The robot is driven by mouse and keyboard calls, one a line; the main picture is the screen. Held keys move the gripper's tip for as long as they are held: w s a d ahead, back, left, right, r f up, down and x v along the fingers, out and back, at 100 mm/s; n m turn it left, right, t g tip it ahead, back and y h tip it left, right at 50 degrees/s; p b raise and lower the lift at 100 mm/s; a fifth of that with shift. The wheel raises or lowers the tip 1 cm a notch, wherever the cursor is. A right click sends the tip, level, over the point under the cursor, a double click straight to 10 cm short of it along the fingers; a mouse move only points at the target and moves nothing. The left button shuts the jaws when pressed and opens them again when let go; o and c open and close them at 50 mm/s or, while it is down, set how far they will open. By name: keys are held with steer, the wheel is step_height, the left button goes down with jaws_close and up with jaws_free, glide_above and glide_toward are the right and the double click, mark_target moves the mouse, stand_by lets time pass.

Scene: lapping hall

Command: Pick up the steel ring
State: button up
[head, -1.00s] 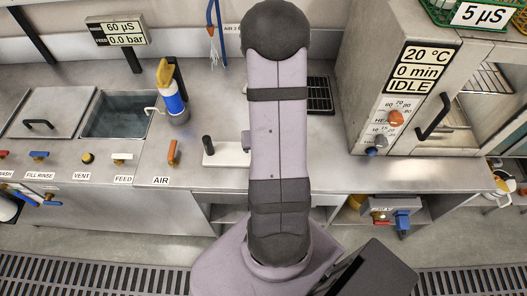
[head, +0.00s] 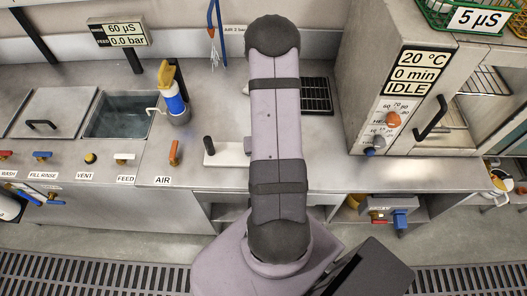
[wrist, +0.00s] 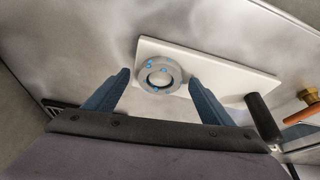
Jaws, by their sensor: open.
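The steel ring (wrist: 174,77) lies flat on a white board (wrist: 228,74) in the wrist view. It is grey with several small blue marks on its face and an open middle. My gripper (wrist: 158,78) is open, its two blue-grey fingers on either side of the ring in the picture. The gap between fingers and ring in height cannot be told. In the head view my arm hides the ring and my gripper. Only the left part of the white board (head: 228,158) shows there, with a dark upright peg (head: 208,145).
The dark peg (wrist: 262,115) stands at the board's right end in the wrist view. An orange lever (head: 173,152), a blue and yellow bottle-like tool (head: 173,95) and an open basin (head: 118,115) are left; an oven (head: 400,90) is right.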

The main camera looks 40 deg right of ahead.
steer(key=shift+c, duration=0.6)
steer(key=c, duration=1.3)
steer(key=shift+o, duration=0.2)
steer(key=shift+r, duration=0.1)
steer(key=shift+r+b, duration=0.3)
steer(key=shift+r, duration=0.9)
step_height(320, 180, up, 7)
steer(key=w+a+r+t+h+b, duration=0.1)
steer(key=w+t+b, duration=0.3)
steer(key=w, duration=0.6)
steer(key=w+a+r+m+t+h+b, duration=0.1)
steer(key=w+t+b, duration=0.4)
steer(key=w, duration=0.5)
steer(key=shift+w+a+r+t+b, duration=0.35)
steer(key=shift+a+r+b, duration=0.15)
steer(key=shift+a+r, duration=0.5)
